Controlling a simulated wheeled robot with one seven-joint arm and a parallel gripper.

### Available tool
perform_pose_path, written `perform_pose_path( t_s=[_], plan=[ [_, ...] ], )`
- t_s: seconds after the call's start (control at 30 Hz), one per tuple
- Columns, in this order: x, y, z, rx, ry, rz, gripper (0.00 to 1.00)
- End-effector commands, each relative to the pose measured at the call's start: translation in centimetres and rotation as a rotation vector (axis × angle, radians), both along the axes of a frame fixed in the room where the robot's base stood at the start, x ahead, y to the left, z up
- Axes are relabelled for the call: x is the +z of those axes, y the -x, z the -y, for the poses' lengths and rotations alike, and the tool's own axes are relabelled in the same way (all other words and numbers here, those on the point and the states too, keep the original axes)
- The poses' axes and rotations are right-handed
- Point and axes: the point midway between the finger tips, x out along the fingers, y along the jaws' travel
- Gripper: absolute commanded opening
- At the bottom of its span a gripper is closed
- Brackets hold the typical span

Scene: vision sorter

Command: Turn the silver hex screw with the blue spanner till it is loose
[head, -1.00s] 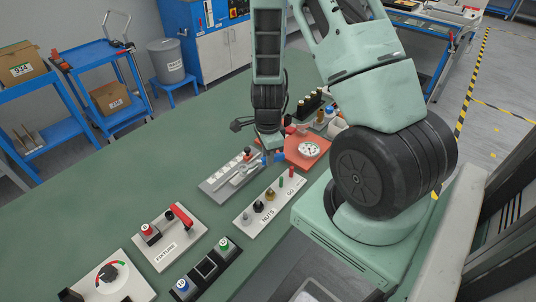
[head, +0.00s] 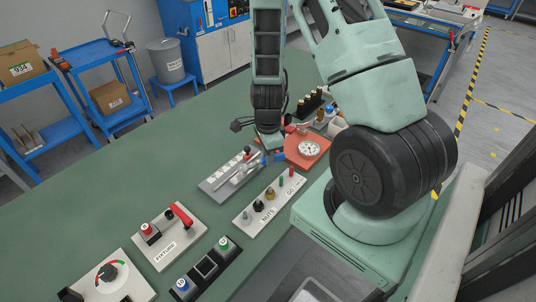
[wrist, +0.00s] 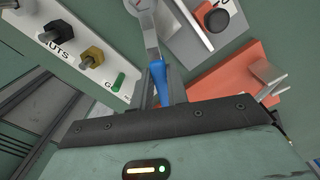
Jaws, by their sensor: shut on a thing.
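My gripper (wrist: 155,85) is shut on the blue handle of the spanner (wrist: 163,82), which also shows in the head view (head: 246,171). Its silver shaft runs away from the fingers to the top edge of the wrist view, where its far end is cut off. In the head view my gripper (head: 268,154) is low over the right end of a grey plate (head: 210,187), and the spanner lies across that plate. I cannot make out the silver hex screw, or whether the spanner's jaw is around it.
A white nuts board (head: 248,222) with upright pegs stands close in front. An orange-red base with a dial gauge (head: 309,149) is right beside my gripper. A fixture plate with a red lever (head: 182,216) is at the left. The green bench at far left is clear.

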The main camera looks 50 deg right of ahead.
Motion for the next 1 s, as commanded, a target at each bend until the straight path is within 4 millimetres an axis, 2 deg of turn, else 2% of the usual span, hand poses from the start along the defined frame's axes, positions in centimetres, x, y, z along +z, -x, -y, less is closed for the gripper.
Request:
perform_pose_path(
  t_s=[1.0],
  plan=[
    [-1.0,0.0,0.0,-0.001,0.0,0.0,0.0]
  ],
)
